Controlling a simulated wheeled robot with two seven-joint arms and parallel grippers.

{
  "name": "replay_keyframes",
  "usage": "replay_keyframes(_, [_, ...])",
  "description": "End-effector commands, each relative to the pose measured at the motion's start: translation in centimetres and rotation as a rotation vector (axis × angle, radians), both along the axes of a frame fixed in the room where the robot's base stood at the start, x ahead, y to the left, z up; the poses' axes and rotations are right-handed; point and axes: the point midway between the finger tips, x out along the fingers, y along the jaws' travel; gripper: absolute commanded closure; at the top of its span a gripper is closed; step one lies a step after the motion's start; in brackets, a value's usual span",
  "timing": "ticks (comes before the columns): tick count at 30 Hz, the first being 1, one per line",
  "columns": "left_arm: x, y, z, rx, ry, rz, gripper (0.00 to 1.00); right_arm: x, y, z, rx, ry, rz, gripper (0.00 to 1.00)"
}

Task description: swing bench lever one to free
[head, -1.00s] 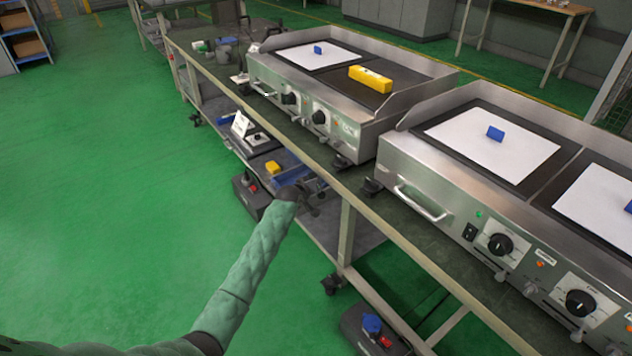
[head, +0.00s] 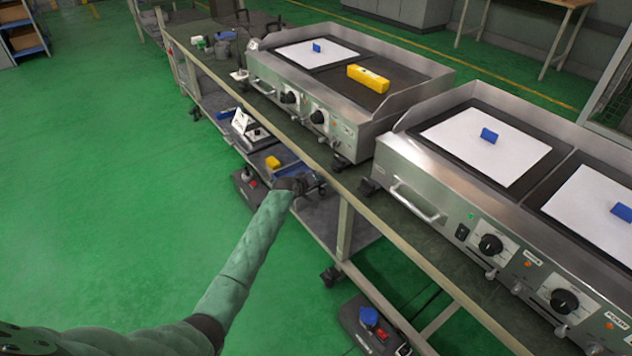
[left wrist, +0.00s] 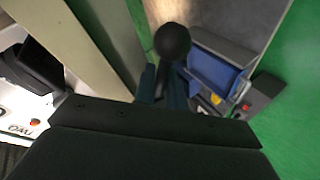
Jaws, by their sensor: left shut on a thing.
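A black ball knob (left wrist: 172,42) of a lever shows close up in the left wrist view, just beyond my fingers. My left gripper (left wrist: 163,88) is shut on the lever just below this knob. In the head view my left gripper (head: 303,186) is at the bench's front side, below the worktop edge and by the gap between the two griddles. The lever is too small and covered there to make out, and its pivot is hidden. My right gripper is not in view.
The bench worktop (head: 220,78) carries two steel griddles (head: 345,130) (head: 425,165). A box with a blue knob (head: 369,316) stands under the bench. Green floor at left is clear.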

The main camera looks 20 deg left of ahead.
Motion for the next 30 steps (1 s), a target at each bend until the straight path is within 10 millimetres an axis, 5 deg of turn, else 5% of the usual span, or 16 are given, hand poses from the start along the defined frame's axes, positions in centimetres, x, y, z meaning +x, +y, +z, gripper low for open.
replay_keyframes(8, [0.0,0.2,0.0,0.001,-0.001,0.002,1.0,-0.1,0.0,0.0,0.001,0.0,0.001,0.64])
replay_keyframes(9, [0.0,0.2,0.0,0.002,-0.001,0.001,0.8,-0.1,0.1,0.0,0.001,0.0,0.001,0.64])
replay_keyframes(11, [0.0,0.2,0.0,0.002,-0.001,0.001,0.71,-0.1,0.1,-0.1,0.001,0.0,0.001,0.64])
replay_keyframes(21, [-0.3,0.2,0.2,0.001,-0.001,0.0,0.71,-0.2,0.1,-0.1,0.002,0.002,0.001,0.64])
replay_keyframes(30, [-3.7,1.5,2.1,0.002,-0.001,0.001,0.71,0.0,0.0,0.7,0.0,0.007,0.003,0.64])
